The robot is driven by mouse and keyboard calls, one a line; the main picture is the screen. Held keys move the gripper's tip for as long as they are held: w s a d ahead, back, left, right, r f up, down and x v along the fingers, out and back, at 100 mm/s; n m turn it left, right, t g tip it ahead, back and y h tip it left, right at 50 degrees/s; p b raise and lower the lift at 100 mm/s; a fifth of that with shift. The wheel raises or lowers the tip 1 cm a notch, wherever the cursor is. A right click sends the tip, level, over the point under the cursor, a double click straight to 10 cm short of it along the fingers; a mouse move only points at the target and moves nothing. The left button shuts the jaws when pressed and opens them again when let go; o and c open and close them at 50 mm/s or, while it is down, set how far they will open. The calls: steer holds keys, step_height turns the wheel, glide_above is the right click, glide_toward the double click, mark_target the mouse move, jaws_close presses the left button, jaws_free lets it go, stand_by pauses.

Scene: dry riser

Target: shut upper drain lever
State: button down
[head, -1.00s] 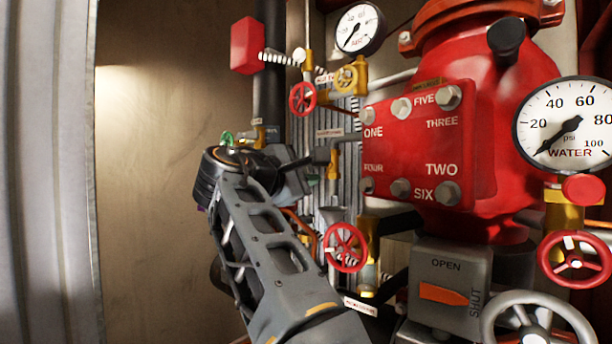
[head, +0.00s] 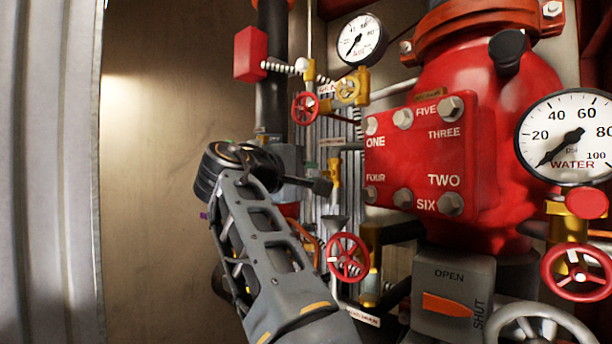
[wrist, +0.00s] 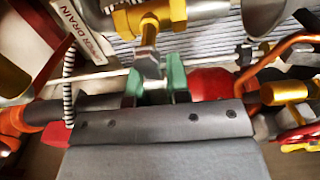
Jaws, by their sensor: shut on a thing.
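In the wrist view two green fingertips of my gripper (wrist: 154,84) are close together around a narrow piece below a yellow fitting (wrist: 150,20). I take the narrow piece to be the upper drain lever (wrist: 149,62); its held end is mostly hidden between the fingertips. In the head view my gripper (head: 322,187) reaches right from my arm and meets a small upright yellow valve (head: 335,172) on the pipework. The lever cannot be made out clearly there. A partly readable drain label (wrist: 75,30) is at upper left in the wrist view.
Red handwheels (head: 305,107) and (head: 347,257) sit above and below my gripper. A large red valve body (head: 430,150) stands to the right. An orange bent pipe (wrist: 275,55) runs close on the right in the wrist view. Bare wall (head: 160,200) is at left.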

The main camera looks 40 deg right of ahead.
stand_by(0.4)
steer(key=c, duration=1.1)
jaws_free()
steer(key=a, duration=0.4)
steer(key=s+a+b, duration=0.1)
steer(key=a, duration=0.4)
steer(key=s+a, duration=0.1)
steer(key=a, duration=0.3)
steer(key=shift+s+a+b, duration=0.25)
steer(key=shift+a+b, duration=0.05)
